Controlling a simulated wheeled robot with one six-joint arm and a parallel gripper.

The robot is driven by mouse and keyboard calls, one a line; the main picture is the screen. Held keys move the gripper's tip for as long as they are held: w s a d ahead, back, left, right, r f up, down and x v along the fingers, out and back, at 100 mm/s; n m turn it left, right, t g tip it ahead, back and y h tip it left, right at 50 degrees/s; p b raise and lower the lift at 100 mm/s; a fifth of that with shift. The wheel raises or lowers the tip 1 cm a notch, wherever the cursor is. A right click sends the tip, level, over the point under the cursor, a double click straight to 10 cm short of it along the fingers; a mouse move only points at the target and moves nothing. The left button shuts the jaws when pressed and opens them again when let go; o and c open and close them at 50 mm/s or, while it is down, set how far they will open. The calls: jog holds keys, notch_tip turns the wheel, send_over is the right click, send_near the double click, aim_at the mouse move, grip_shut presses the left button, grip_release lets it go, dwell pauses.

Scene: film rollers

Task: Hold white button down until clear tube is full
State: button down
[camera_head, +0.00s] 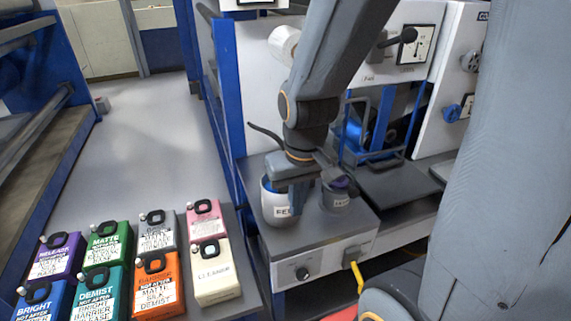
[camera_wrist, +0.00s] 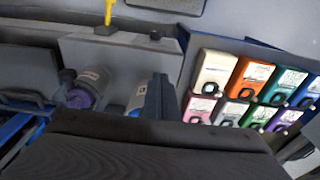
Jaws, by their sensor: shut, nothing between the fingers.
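My gripper (camera_head: 287,200) is shut and empty, pointing down over the grey bench unit, beside and partly in front of a white container with a blue inside (camera_head: 274,212) and a label starting "FE". In the wrist view my gripper (camera_wrist: 160,98) shows as a dark block, with that container (camera_wrist: 138,97) just left of it. A grey labelled container with a purple top (camera_head: 341,196) stands right of the gripper. A pale, translucent-looking cylinder (camera_head: 285,42) is mounted high on the machine; I cannot tell whether it is the clear tube. I cannot make out a white button.
Several coloured bottles, including an orange one (camera_head: 156,282) and a cream one (camera_head: 214,272), stand to the left. A blue-framed machine (camera_head: 384,125) stands behind.

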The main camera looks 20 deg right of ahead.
jog(key=w+d+r+n+t+p, duration=0.2)
jog(key=w+d+r+t+p, duration=0.1)
jog(key=w+d+r+p, duration=0.3)
jog(key=w+d+f+n+t+y+p, duration=0.1)
jog(key=w+d+n+t, duration=0.1)
jog(key=w, duration=0.6)
jog(key=w+d+f+n+t+p, duration=0.1)
jog(key=w+d+n+t, duration=0.1)
jog(key=w+d+n, duration=0.2)
jog(key=w+n, duration=0.3)
jog(key=w, duration=0.1)
jog(key=shift+w+d+f+t+y, duration=0.2)
jog(key=shift+d+t+y, duration=0.1)
jog(key=shift+d+y, duration=0.1)
jog(key=shift+f, duration=0.15)
notch_tip(320, 180, down, 7)
jog(key=b, duration=0.7)
jog(key=shift+f, duration=0.15)
jog(key=shift+f+b, duration=0.45)
jog(key=shift+f, duration=0.15)
